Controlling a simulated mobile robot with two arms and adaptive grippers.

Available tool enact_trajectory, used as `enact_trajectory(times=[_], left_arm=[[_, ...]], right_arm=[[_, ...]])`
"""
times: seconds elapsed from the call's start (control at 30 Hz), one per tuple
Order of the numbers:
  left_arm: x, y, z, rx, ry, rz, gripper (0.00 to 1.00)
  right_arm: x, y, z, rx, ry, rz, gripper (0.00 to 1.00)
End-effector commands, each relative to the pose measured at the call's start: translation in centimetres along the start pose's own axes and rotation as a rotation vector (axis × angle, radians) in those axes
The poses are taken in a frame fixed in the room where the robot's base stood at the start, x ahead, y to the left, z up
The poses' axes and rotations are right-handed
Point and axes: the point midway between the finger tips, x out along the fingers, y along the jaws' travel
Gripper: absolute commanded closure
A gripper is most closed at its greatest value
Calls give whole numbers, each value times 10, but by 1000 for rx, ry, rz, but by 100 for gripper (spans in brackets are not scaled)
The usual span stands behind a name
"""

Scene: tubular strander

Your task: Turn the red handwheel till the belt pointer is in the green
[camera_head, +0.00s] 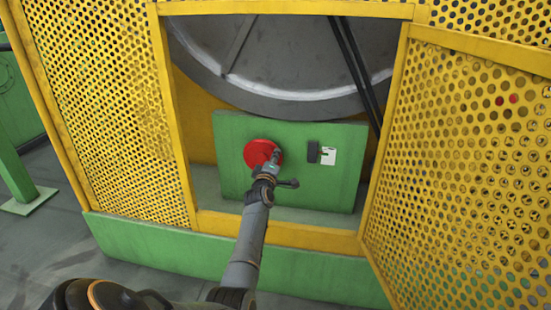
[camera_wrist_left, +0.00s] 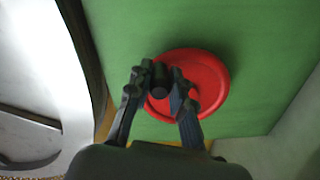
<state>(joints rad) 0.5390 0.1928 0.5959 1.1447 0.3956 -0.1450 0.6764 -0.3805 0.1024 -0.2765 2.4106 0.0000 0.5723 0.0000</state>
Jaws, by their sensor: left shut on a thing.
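The red handwheel (camera_head: 259,152) is a round disc on the front of a green box (camera_head: 235,185) inside the open guard. My left gripper (camera_head: 274,160) is at the right side of the wheel. In the left wrist view the handwheel (camera_wrist_left: 212,82) lies behind my left gripper (camera_wrist_left: 160,80), whose fingers are shut on the wheel's dark handle (camera_wrist_left: 160,82). A white scale plate (camera_head: 328,156) with a small green mark and a dark block (camera_head: 313,152) sits right of the wheel. The pointer's exact position is too small to tell. My right gripper is not in view.
Yellow perforated guard panels stand at the left (camera_head: 105,110) and right (camera_head: 465,150) of the opening, the right one swung open. A large grey wheel (camera_head: 285,60) and dark belts (camera_head: 355,70) are above the box. A green sill (camera_head: 160,245) runs below.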

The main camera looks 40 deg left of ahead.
Motion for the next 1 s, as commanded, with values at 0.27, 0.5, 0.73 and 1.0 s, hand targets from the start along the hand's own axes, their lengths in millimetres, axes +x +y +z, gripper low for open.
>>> enact_trajectory(times=[0.27,0.5,0.73,1.0], left_arm=[[0,2,-2,-1,4,4,100],[0,2,-2,-1,4,3,56],[0,1,-1,-1,2,1,56],[-16,0,1,-2,0,2,56]], right_arm=[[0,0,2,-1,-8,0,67],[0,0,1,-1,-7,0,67],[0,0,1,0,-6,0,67],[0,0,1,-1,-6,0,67]])
